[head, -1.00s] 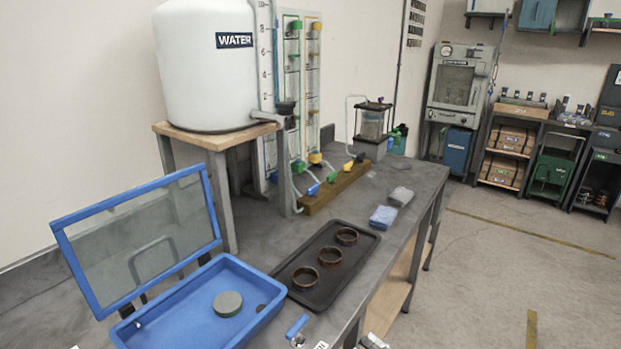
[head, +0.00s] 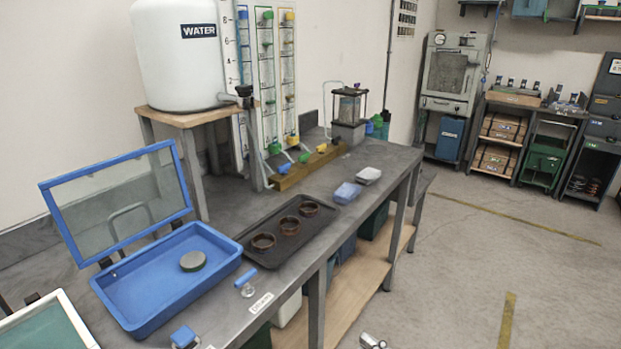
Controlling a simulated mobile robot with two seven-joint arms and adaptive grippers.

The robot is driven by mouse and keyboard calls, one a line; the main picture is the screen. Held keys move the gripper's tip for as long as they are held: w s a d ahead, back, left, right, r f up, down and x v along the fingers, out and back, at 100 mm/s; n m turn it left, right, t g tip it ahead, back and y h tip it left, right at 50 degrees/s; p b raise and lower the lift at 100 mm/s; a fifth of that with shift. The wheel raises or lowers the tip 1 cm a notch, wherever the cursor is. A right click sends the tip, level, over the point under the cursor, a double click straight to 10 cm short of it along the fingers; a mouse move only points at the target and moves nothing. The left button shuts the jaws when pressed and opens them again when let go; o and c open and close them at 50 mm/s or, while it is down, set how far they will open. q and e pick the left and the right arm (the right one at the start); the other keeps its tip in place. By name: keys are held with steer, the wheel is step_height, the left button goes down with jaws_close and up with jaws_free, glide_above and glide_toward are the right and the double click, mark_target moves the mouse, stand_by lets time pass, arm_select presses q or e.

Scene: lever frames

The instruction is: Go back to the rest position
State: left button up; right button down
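Neither of my grippers can be made out in the head view. A small silver part (head: 372,341) shows at the bottom edge, right of the bench; I cannot tell which piece of me it is. The grey workbench (head: 240,318) runs from the lower left toward the back right. On it stands an open blue box (head: 150,290) with its glass lid (head: 120,205) raised and a round grey-green disc (head: 193,261) inside.
A white water tank (head: 180,60) stands on a wooden stand at the wall. A wooden block with coloured valves (head: 305,168) is behind the tray. A white-framed teal panel (head: 50,325) fills the lower left corner. The floor (head: 450,270) on the right is clear.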

steer(key=s+d+f+m+g+h+p, duration=0.1)
steer(key=s+d+f+m+h+p, duration=0.3)
steer(key=f, duration=0.4)
steer(key=s+d+f+m+h+p, duration=0.2)
steer(key=s+d+f+h, duration=0.1)
steer(key=s+f+h, duration=0.3)
arm_select(q)
steer(key=w+r+t+p, duration=0.1)
steer(key=w+r+p, duration=0.2)
steer(key=r, duration=0.8)
steer(key=shift+w+d+r+p, duration=0.15)
steer(key=shift+w+d+p, duration=0.1)
steer(key=shift+p, duration=0.6)
arm_select(e)
steer(key=s+d+f+m+g+h, duration=0.1)
steer(key=s+f+m, duration=0.1)
steer(key=s, duration=0.6)
steer(key=s+f+m+g+h, duration=0.2)
steer(key=s+f, duration=0.1)
steer(key=s, duration=0.4)
steer(key=shift+s+d+m, duration=0.3)
steer(key=shift+s+d, duration=0.1)
arm_select(q)
steer(key=shift+w+d+r, duration=0.15)
steer(key=shift+w+d, duration=0.1)
steer(key=shift+w, duration=0.1)
